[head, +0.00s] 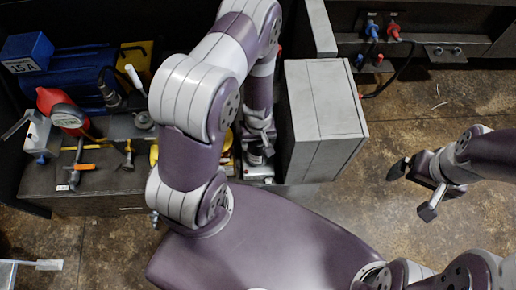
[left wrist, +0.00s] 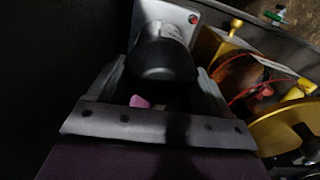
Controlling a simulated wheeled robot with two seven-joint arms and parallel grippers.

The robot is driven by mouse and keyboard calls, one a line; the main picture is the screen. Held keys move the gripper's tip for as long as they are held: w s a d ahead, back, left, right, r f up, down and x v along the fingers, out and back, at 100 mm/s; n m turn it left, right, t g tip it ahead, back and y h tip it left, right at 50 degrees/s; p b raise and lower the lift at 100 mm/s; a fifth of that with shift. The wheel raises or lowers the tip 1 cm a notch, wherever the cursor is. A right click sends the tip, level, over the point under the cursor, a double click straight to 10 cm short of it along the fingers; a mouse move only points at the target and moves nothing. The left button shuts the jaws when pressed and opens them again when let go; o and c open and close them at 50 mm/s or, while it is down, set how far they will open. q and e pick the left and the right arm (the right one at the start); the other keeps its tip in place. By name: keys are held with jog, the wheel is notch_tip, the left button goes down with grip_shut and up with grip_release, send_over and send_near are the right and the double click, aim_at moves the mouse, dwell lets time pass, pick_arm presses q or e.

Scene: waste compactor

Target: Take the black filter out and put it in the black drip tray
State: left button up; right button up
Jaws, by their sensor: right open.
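In the left wrist view a dark, rounded cylinder (left wrist: 164,60), which looks like the black filter, stands between the two fingers of my left gripper (left wrist: 160,78). Its other end is lighter and meets a grey plate (left wrist: 187,13). One finger is on each side, close to it; contact is not clear. In the head view my left gripper (head: 258,148) is low beside the grey cabinet, partly hidden by my arm. My right gripper (head: 411,190) is open and empty above the floor at the right. I cannot make out the black drip tray.
The tall grey cabinet (head: 322,112) stands right of my left gripper. A bench (head: 100,190) at the left holds a red container (head: 62,108), an orange-handled tool (head: 78,167) and blue boxes. Yellow parts (left wrist: 285,125) sit right of the filter.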

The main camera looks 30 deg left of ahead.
pick_arm(q)
jog(key=c, duration=0.6)
jog(key=n, duration=0.6)
jog(key=shift+r+n, duration=0.1)
jog(key=shift+n, duration=0.2)
jog(key=shift+o, duration=1)
jog(key=n, duration=0.2)
jog(key=shift+s+a+r+n+p, duration=0.1)
jog(key=shift+s+a+n+p, duration=0.05)
jog(key=shift+s+n+p, duration=0.15)
jog(key=shift+s+a+n, duration=0.1)
jog(key=shift+a+n, duration=0.05)
jog(key=shift+n, duration=0.45)
jog(key=shift+c, duration=0.7)
jog(key=shift+a, duration=0.15)
jog(key=shift+c, duration=0.7)
jog(key=n, duration=0.2)
jog(key=shift+n, duration=0.4)
jog(key=n, duration=0.2)
jog(key=shift+n, duration=0.3)
jog(key=o, duration=1.2)
pick_arm(e)
jog(key=shift+s+a+r, duration=0.15)
jog(key=shift+a+r, duration=0.1)
jog(key=shift+a, duration=0.2)
jog(key=shift+s+a+r, duration=0.15)
jog(key=shift+a+r, duration=0.1)
jog(key=shift+a, duration=0.2)
